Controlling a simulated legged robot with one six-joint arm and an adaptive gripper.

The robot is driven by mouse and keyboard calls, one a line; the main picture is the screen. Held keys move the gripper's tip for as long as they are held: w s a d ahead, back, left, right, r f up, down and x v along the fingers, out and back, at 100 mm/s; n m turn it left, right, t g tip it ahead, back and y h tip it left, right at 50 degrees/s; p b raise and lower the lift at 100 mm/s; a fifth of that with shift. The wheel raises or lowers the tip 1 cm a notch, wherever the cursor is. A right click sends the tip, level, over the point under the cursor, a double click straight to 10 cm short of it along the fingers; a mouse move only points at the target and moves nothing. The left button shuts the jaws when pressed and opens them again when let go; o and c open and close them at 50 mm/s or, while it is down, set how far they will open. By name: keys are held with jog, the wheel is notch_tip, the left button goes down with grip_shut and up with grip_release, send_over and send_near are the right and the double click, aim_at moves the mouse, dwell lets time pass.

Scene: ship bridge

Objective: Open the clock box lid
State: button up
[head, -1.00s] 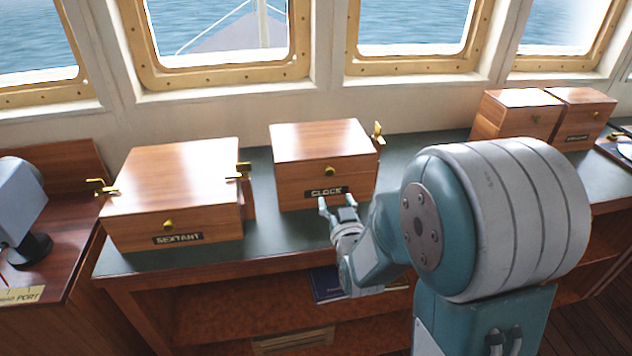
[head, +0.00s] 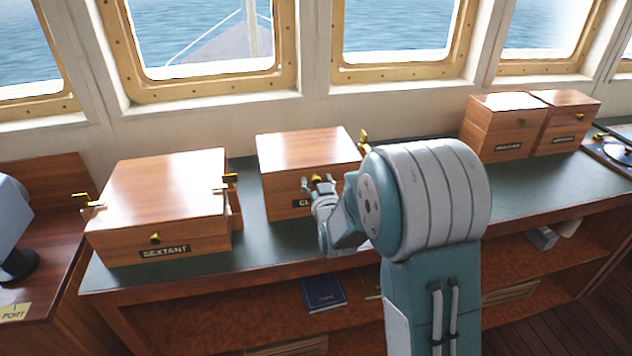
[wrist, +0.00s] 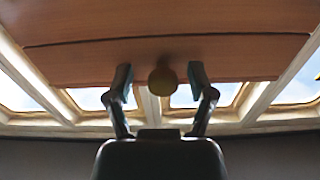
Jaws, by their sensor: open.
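The clock box (head: 305,150) is a brown wooden box with its lid closed, standing on the green counter top. Its label is partly hidden by my gripper. A small round brass knob (wrist: 162,80) is on its front and lies between my open fingertips in the wrist view. My gripper (head: 318,183) is open in front of the box, at the height of the knob, with one finger on each side of it. The seam between lid and body (wrist: 165,38) shows as a dark line. I cannot tell whether the fingers touch the knob.
The sextant box (head: 165,200) stands to the left, closed, with brass latches at its sides. Two smaller wooden boxes (head: 508,125) stand at the right. Windows rise behind the counter (head: 255,240). A blue book (head: 323,290) lies on the shelf below.

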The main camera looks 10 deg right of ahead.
jog(key=c, duration=0.9)
jog(key=shift+a, duration=0.25)
grip_shut()
